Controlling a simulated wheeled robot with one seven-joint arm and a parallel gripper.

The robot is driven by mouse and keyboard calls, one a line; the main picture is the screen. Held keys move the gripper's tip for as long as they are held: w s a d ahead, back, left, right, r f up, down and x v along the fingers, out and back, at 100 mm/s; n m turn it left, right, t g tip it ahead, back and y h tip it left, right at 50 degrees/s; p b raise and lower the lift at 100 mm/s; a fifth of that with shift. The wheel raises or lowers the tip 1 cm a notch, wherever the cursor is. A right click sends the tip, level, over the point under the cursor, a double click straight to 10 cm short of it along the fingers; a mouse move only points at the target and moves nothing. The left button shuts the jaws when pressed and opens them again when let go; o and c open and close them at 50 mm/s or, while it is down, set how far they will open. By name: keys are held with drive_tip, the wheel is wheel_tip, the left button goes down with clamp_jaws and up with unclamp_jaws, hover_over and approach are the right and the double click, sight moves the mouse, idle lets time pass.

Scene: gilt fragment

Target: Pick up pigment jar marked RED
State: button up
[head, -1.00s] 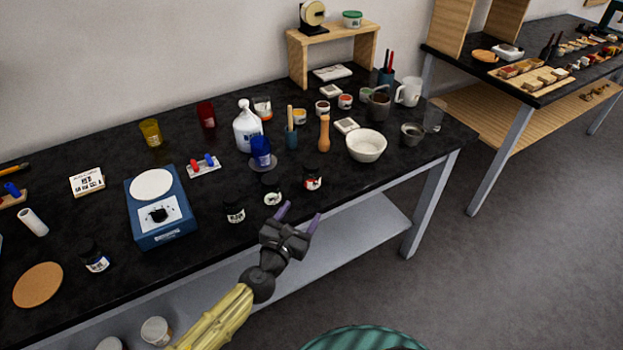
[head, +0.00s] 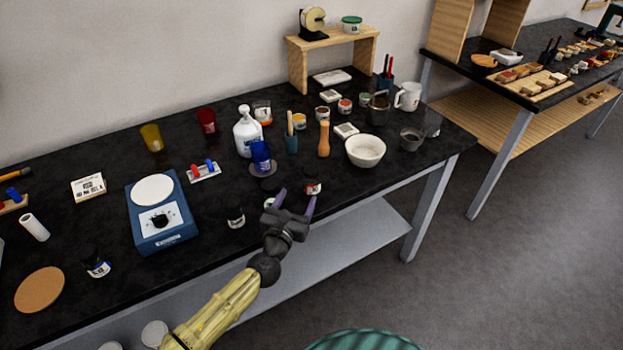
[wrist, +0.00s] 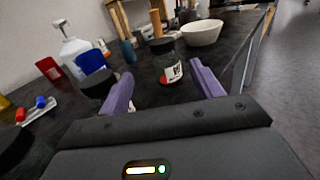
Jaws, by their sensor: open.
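The pigment jar with a red-and-white label (head: 313,187) stands upright near the front edge of the black table. Its lid is dark, and the lettering is too small to read. It also shows in the wrist view (wrist: 172,72), ahead of my gripper, between the two finger directions. My gripper (head: 296,203) is open and empty, its purple fingers pointing toward the jar. In the head view the right fingertip slightly overlaps the jar's lower part. I cannot tell whether they touch.
Close on the left are a jar with a pale label (head: 269,201) and another dark jar (head: 235,217). The table's front edge to the right is clear.

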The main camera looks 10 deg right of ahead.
sight(309, 178)
drive_tip(key=p+x, duration=0.1)
drive_tip(key=x, duration=0.5)
drive_tip(key=shift+w+d, duration=0.15)
drive_tip(key=shift+p+x, duration=1)
drive_tip(key=shift+x, duration=1.55)
drive_tip(key=shift+d+f, duration=0.15)
drive_tip(key=shift+d, duration=0.1)
drive_tip(key=c, duration=1.2)
drive_tip(key=shift+o, duration=0.2)
wheel_tip(309, 178, up, 10)
drive_tip(key=shift+r+b, duration=0.1)
drive_tip(key=shift+b, duration=0.2)
